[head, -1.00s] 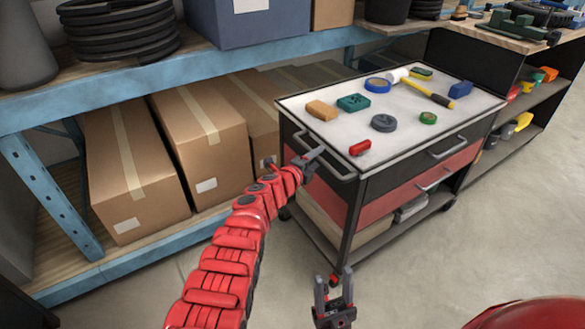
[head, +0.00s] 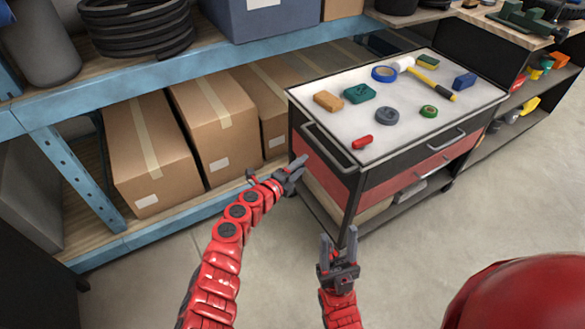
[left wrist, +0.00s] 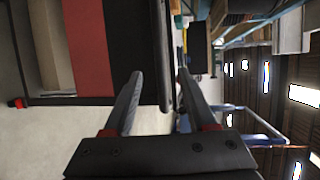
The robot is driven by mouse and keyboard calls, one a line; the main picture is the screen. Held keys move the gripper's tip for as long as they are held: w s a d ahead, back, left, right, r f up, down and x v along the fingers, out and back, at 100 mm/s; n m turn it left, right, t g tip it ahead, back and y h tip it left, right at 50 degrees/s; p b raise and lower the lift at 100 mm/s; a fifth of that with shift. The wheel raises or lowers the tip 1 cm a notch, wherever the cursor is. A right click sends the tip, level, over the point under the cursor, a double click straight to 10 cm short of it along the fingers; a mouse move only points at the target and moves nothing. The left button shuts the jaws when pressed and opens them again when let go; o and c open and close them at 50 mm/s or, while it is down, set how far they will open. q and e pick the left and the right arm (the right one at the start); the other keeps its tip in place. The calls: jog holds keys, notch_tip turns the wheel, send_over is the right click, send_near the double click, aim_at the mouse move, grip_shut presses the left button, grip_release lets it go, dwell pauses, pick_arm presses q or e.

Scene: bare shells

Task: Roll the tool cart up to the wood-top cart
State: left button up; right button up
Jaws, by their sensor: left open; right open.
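The tool cart (head: 425,164), black and red with a pale top, stands in the middle of the head view. Its side handle (head: 328,149) faces me. The wood-top cart (head: 482,62), dark-sided with open shelves, is just behind its right end; I cannot tell whether they touch. My left gripper (head: 299,165) is open and empty, just left of and below the side handle, apart from it. In the left wrist view its open fingers (left wrist: 160,75) point at the tool cart's side (left wrist: 90,45). My right gripper (head: 338,243) is open and empty, low in front of the cart.
A blue shelf rack (head: 95,222) with cardboard boxes (head: 150,160) runs along the left and behind the cart. Small tools, tape and a hammer (head: 432,85) lie on the cart top. A green vise (head: 530,18) sits on the wood top. Floor (head: 450,225) at the front right is clear.

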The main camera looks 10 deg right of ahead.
pick_arm(q)
jog(key=v, duration=0.3)
jog(key=shift+s+a+r+p, duration=0.2)
jog(key=shift+s+p, duration=0.1)
jog(key=shift+p, duration=0.1)
jog(key=shift+f, duration=0.1)
